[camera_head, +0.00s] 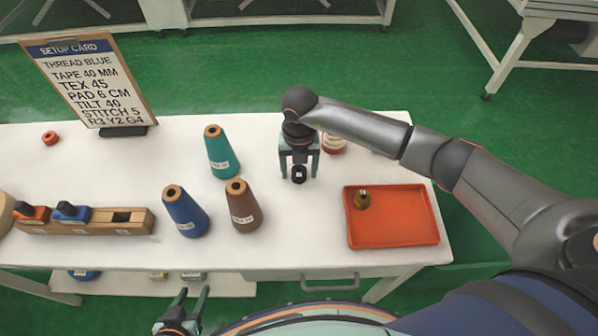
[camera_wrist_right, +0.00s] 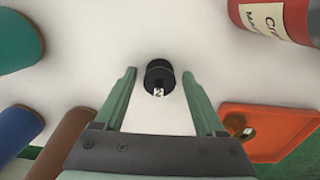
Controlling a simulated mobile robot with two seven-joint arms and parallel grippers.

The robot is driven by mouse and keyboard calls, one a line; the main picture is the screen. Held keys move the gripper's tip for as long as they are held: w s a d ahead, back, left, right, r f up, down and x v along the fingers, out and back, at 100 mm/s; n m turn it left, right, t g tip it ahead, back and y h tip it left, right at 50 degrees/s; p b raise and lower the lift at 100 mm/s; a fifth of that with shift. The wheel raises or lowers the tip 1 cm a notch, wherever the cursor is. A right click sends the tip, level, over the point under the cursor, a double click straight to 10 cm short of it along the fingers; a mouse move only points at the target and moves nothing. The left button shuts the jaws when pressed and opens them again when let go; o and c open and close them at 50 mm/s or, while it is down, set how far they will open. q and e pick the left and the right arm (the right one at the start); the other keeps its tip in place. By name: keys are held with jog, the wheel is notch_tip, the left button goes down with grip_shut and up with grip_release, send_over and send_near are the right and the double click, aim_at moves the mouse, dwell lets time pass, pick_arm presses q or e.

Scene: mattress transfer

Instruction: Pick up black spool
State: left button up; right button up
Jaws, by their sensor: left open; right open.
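The black spool (camera_head: 299,174) stands on the white table, a small dark cylinder with a white mark. In the right wrist view the black spool (camera_wrist_right: 160,75) lies between the fingertips, near their far ends, with a gap on both sides. My right gripper (camera_head: 299,165) is open above it, fingers pointing down; its two green fingers (camera_wrist_right: 157,80) also show in the right wrist view. My left gripper (camera_head: 190,300) is open and empty below the table's front edge.
An orange tray (camera_head: 405,230) with a small brass piece (camera_head: 362,200) is at right. Teal (camera_head: 222,155), blue (camera_head: 185,213) and brown (camera_head: 243,207) cones stand to the left. A red container (camera_head: 333,144) is behind the right gripper. A setup card (camera_head: 88,80) stands at back left.

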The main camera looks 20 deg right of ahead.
jog(key=shift+c, duration=0.4)
grip_shut()
